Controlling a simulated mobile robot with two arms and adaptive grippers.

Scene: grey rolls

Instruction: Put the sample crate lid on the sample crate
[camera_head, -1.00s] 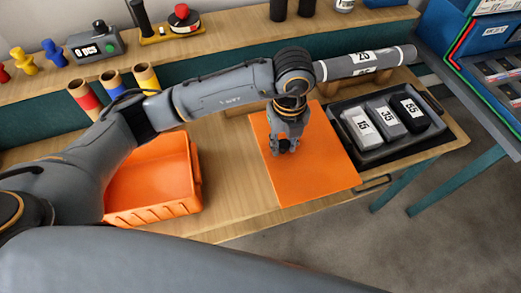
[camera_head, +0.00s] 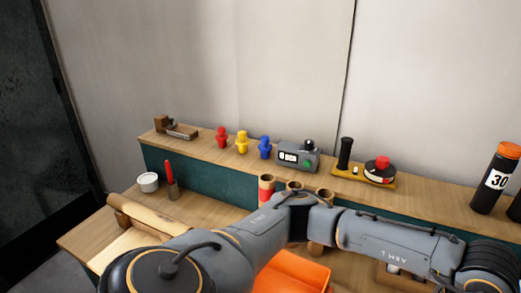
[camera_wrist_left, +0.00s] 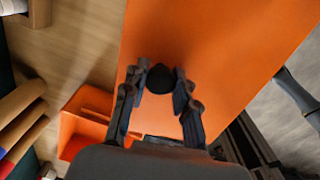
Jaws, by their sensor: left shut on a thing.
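The sample crate lid (camera_wrist_left: 225,45) is a flat orange panel with a black knob (camera_wrist_left: 160,78), filling much of the left wrist view. My left gripper (camera_wrist_left: 161,84) is shut on that knob, one finger on each side. The orange sample crate (camera_head: 292,273) shows only in part at the bottom of the head view, behind my left arm. A part of it also shows in the left wrist view (camera_wrist_left: 72,140), below and left of the lid. The lid and my left gripper are outside the head view.
Coloured tubes (camera_head: 267,188) stand behind my arm. A white cup (camera_head: 148,182) and a wooden roll (camera_head: 145,215) are at the left.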

